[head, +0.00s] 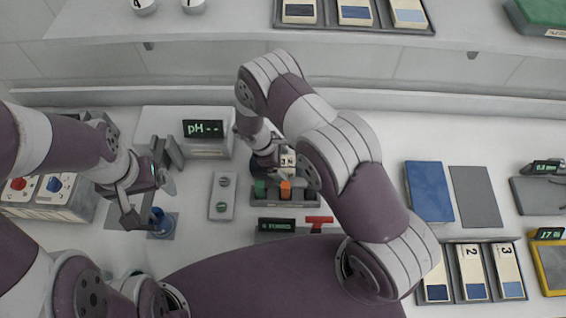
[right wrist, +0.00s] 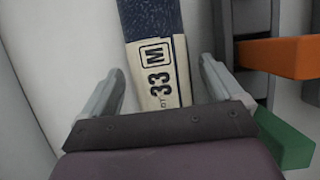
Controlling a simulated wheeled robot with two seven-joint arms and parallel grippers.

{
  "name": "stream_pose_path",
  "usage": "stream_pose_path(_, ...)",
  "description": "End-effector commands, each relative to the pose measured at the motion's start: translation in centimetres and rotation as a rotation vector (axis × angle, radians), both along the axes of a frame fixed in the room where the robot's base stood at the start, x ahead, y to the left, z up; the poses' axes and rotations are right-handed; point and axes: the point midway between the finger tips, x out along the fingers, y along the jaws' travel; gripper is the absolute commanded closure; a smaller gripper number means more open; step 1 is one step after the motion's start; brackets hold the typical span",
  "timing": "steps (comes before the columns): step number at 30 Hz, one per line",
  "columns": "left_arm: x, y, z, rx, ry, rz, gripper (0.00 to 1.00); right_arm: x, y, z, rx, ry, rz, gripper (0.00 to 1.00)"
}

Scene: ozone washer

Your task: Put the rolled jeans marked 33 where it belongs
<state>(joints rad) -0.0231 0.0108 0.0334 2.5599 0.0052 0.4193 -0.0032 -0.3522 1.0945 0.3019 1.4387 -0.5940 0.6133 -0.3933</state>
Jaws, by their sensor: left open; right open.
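The rolled jeans marked 33 (right wrist: 160,85) show in the right wrist view as a dark blue denim end and a cream label reading "33" and "M". My right gripper (right wrist: 162,78) is open, with one finger on each side of the label; I cannot tell whether they touch it. In the head view a small label with a 3 (head: 288,161) shows beside my right gripper (head: 264,152), partly hidden by my arm. My left gripper (head: 150,186) is open and empty, above and near a blue cup (head: 160,224).
A dark rack (head: 310,198) with green and orange pieces stands close to my right gripper. A pH meter (head: 205,145) and grey switch plate (head: 222,196) are to its left. A tray with numbered items (head: 452,262) lies at lower right, below a blue pad (head: 429,190). Another tray (head: 355,28) is on the upper shelf.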

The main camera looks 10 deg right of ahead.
Motion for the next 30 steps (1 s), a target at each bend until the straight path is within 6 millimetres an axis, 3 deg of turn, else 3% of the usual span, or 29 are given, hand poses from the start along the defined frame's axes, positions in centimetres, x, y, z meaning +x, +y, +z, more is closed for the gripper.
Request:
stream_pose_path(2,0.0,0.0,-0.1,0.0,0.0,0.0,0.07,0.0,0.0,0.0,0.0,0.0,0.0,0.1)
stream_pose_path(9,0.0,0.0,0.0,0.0,0.0,0.0,0.07,0.0,0.0,0.1,0.0,-0.001,-0.001,0.87)
stream_pose_path(19,0.0,0.0,-0.6,0.0,0.0,0.0,0.07,0.2,0.1,1.0,0.001,-0.003,-0.002,0.87)
stream_pose_path(30,0.0,0.0,-3.0,0.0,0.0,0.0,0.07,0.1,0.1,9.1,0.002,-0.005,-0.001,0.87)
